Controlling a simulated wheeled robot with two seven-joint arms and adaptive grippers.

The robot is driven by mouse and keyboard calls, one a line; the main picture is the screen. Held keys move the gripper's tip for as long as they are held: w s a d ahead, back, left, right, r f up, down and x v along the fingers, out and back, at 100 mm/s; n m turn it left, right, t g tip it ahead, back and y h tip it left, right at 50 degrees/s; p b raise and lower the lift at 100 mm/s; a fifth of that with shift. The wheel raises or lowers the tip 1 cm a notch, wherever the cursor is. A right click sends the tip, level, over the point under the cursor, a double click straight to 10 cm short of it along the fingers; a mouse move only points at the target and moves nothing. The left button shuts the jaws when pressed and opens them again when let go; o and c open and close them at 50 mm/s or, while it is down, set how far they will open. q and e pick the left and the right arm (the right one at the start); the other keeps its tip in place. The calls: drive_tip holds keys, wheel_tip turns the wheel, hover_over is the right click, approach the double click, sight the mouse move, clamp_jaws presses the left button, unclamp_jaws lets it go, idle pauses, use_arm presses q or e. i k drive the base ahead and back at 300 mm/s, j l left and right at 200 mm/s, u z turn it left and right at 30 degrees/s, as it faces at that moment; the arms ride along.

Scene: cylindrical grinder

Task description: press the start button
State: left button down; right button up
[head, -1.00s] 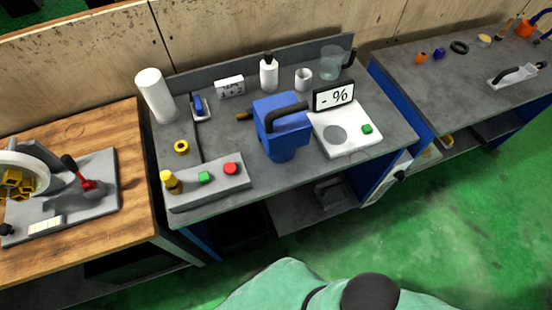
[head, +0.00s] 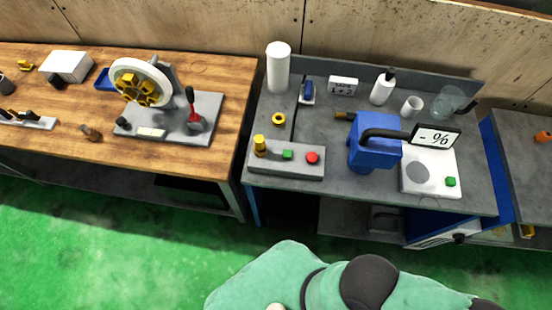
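A grey control box (head: 268,169) sits at the front left of the grey table. On its top are a yellow knob-like part (head: 260,145) at the left, a green button (head: 287,155) in the middle and a red button (head: 312,157) at the right. Another small green button (head: 451,181) is on the white scale (head: 415,186) with the "- %" display (head: 436,138). Neither gripper shows in the head view. Only green and black parts of my own body are at the bottom.
A blue jug (head: 373,150) stands right of the control box. Behind are a white cylinder (head: 278,68), a yellow ring (head: 279,119), a white bottle (head: 382,88) and a glass pitcher (head: 447,102). A wooden bench (head: 60,120) with a wheel machine (head: 143,82) is at left. Green floor (head: 120,250) is clear.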

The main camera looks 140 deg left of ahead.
sight(288, 154)
drive_tip(key=k+l+u, duration=0.15)
drive_tip(key=u, duration=4.35)
